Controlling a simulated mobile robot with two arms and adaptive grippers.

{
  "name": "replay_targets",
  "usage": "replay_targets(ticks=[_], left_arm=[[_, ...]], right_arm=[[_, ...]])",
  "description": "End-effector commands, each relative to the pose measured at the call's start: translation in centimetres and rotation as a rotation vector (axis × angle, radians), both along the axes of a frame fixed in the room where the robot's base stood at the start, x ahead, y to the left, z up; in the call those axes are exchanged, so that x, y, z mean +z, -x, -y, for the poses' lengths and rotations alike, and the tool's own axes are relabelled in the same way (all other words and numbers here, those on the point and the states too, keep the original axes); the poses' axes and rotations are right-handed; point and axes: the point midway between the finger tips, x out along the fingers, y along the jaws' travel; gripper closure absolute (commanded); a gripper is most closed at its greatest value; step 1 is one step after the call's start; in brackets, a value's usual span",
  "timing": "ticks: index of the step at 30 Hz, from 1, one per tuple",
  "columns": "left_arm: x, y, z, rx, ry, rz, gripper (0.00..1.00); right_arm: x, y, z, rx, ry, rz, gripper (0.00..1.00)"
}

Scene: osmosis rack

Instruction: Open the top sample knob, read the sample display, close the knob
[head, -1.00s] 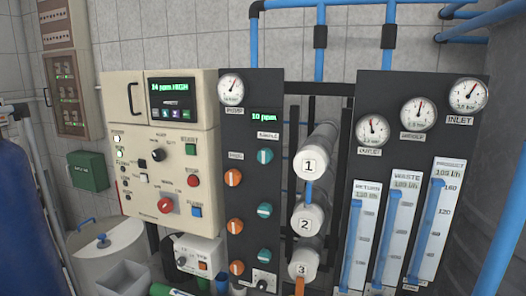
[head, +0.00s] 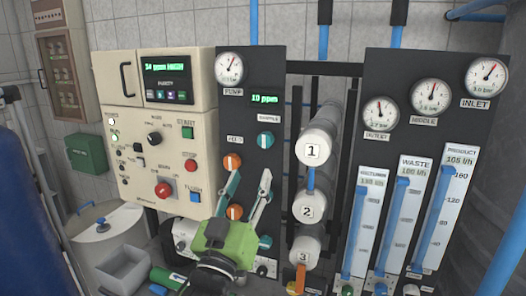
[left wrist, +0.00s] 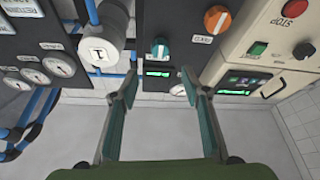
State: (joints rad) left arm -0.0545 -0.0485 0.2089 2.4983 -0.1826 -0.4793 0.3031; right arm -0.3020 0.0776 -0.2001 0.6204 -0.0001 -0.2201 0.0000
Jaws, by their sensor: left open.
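The top sample knob (head: 265,140) is a round teal knob on the dark panel, under the sample display (head: 265,99), which reads 10 ppm in green. My left gripper (head: 249,177) is open and empty, below the top knob in the head view, its two fingers spread and pointing up at the panel. The left wrist view is upside down. There, the teal knob (left wrist: 160,48) and the lit display (left wrist: 158,73) show between the gripper's fingers (left wrist: 159,80), with no clear contact. The gripper hides parts of the lower knobs. My right gripper is not in view.
An orange knob (head: 232,162) sits left of the teal one. White numbered cylinders (head: 316,149) stick out at the right. The cream control box (head: 155,125) stands left; flow meters (head: 408,220) are at the right.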

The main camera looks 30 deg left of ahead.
Motion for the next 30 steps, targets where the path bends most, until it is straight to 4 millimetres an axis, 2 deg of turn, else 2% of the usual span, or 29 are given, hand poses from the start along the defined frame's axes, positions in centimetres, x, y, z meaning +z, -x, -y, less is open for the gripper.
replay_targets(ticks=[1,14,16,21,25,30], left_arm=[[-0.3,-0.3,-0.1,0.0,-0.002,0.007,0.57],[1.2,-3.4,-1.2,0.002,-0.003,0.003,0.57],[2.6,-4.9,-1.6,0.001,-0.002,-0.004,0.57],[3.8,-7.8,-2.6,0.001,-0.002,-0.004,0.57],[4.3,-9.5,-3.1,0.001,-0.001,-0.003,0.57],[4.6,-10.5,-3.5,0.001,-0.001,-0.003,0.57]], right_arm=[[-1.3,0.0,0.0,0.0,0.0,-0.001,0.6],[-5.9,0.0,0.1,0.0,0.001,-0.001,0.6],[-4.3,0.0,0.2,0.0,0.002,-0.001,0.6],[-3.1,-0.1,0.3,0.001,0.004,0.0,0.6],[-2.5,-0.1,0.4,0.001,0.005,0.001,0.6],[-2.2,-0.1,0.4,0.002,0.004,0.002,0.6]])
